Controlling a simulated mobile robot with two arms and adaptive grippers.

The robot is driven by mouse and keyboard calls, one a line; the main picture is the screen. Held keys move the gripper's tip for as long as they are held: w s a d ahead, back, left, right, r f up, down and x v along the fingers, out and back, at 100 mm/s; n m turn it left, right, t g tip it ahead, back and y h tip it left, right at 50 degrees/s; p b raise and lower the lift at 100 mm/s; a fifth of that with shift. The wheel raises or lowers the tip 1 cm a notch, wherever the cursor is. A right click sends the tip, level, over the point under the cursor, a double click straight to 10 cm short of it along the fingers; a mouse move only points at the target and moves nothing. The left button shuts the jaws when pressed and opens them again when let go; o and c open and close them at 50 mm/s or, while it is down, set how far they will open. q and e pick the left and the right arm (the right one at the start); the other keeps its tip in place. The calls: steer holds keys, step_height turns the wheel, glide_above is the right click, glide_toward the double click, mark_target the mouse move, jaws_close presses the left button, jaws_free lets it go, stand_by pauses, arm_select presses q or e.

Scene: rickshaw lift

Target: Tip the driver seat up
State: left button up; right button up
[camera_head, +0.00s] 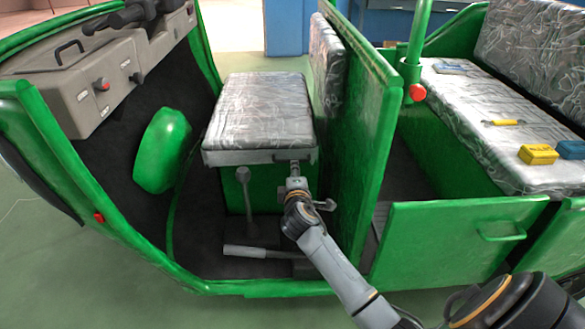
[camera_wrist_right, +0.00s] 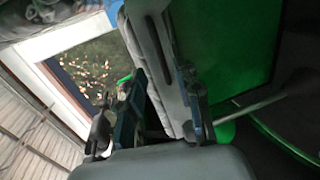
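The driver seat (camera_head: 262,112) is a grey padded cushion on a thin metal frame, lying flat on its green base inside the green rickshaw. My right gripper (camera_head: 293,168) is at the near edge of the seat, close to its right corner. In the right wrist view the two fingers of my right gripper (camera_wrist_right: 162,105) stand well apart, with the seat's edge (camera_wrist_right: 160,62) between them. I cannot tell whether both fingers touch it. The fingertips are partly hidden in the head view. My left gripper is not in view.
A lever (camera_head: 243,185) stands before the seat base, and a handbrake-like bar (camera_head: 250,252) lies low on the floor. A green partition (camera_head: 358,130) rises right of the seat. The rear bench (camera_head: 490,110) carries yellow and blue items. A green wheel housing (camera_head: 162,150) is left.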

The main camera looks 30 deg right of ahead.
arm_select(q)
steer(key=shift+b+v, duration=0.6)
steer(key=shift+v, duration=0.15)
arm_select(e)
steer(key=shift+x, duration=2.95)
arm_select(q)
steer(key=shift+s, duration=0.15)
arm_select(e)
jaws_close()
